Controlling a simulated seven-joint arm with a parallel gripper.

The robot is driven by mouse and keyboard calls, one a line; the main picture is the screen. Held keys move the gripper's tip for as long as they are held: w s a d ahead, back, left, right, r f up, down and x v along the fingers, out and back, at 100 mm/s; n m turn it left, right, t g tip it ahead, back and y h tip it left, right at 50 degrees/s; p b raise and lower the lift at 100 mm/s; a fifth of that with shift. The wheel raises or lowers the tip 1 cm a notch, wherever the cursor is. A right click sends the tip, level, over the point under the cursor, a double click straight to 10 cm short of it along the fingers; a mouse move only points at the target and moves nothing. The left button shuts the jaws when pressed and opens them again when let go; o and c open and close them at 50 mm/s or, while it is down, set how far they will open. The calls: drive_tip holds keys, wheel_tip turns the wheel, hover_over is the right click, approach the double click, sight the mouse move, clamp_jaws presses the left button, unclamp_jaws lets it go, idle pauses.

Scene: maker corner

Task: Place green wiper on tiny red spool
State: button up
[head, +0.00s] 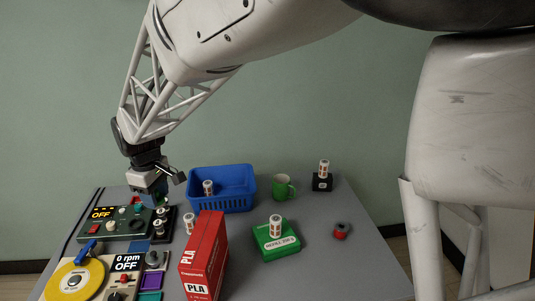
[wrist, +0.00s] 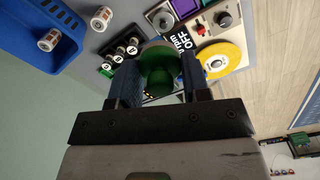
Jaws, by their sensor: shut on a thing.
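My gripper (head: 155,198) is at the left of the head view, low over the control panels. It is shut on the green wiper (wrist: 158,72), a rounded green thing between the two fingers in the wrist view. In the head view the fingers hide most of the wiper. The tiny red spool (head: 340,233), with a dark top, stands on the grey table at the right, well apart from my gripper. The spool does not show in the wrist view.
Between gripper and spool stand a red PLA box (head: 204,257) and a green case (head: 275,240) with a small labelled can on it. A blue basket (head: 222,192), green mug (head: 283,188) and black block (head: 322,182) are behind. The table around the spool is clear.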

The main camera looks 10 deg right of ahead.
drive_tip(key=w+d+m, duration=0.2)
drive_tip(key=d+m, duration=0.4)
drive_tip(key=d, duration=2.3)
drive_tip(key=s+d+m, duration=0.3)
drive_tip(key=s+d, duration=0.2)
drive_tip(key=d, duration=0.7)
drive_tip(key=s+d+m, duration=0.3)
drive_tip(key=s+d, duration=0.2)
drive_tip(key=d, duration=0.6)
wheel_tip(320, 180, down, 19)
drive_tip(key=shift+d+r, duration=0.15)
hover_over(342, 226)
drive_tip(key=shift+f, duration=0.7)
